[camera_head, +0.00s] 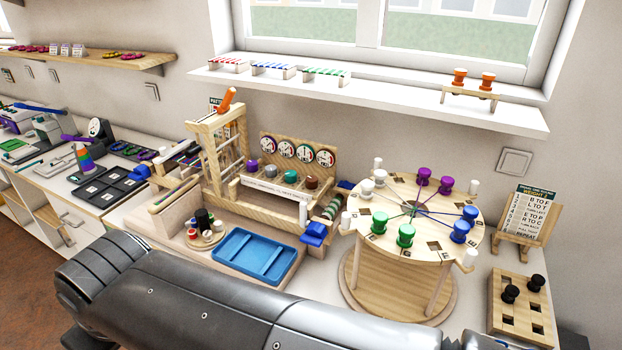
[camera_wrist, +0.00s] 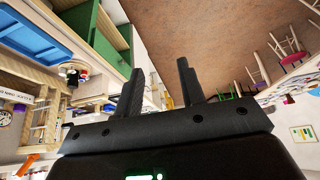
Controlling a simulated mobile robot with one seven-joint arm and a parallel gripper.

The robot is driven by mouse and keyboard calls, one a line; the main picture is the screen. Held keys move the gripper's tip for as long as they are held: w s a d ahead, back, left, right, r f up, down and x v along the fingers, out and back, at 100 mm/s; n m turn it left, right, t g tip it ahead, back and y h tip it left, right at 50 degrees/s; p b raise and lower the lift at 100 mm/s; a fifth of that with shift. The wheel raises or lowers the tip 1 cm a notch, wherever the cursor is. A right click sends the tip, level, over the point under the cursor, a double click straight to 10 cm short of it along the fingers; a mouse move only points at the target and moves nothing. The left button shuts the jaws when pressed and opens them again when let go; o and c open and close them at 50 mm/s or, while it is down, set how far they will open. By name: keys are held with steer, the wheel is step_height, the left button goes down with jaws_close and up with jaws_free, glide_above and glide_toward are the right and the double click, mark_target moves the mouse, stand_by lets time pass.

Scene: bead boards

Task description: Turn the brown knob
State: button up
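The brown knob (camera_head: 312,183) sits at the right end of a row of knobs on the wooden dial stand (camera_head: 326,158), below the round white dials. A green knob (camera_head: 290,177), a grey one and a purple one stand to its left. My gripper (camera_wrist: 160,88) shows in the wrist view with its two dark fingers apart and nothing between them. It is away from the knobs and faces the room and brown floor. The brown knob cannot be made out in the wrist view. The head view shows my arm but not my gripper.
A blue tray (camera_head: 255,252) lies in front of the dial stand. A wooden frame with an orange handle (camera_head: 227,99) rises left of it. A round bead table (camera_head: 400,262) stands to the right. My grey arm crosses the front of the bench.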

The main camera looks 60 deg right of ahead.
steer(key=shift+o, duration=2)
steer(key=w+d+r+m, duration=0.1)
steer(key=w+d+r, duration=0.3)
steer(key=w+d, duration=0.1)
steer(key=shift+w+d+g+h, duration=0.15)
steer(key=shift+d+g+h, duration=0.2)
steer(key=shift+d, duration=0.2)
steer(key=w+d+r+m+g, duration=0.1)
steer(key=w+d+r+m, duration=0.15)
steer(key=d, duration=0.85)
steer(key=w+d+r+m+g, duration=0.1)
steer(key=w+d, duration=0.3)
steer(key=d, duration=0.7)
steer(key=m+g, duration=0.3)
glide_above(312, 178)
step_height(312, 178, down, 7)
steer(key=shift+n, duration=0.25)
step_height(312, 178, down, 10)
steer(key=shift+a, duration=0.1)
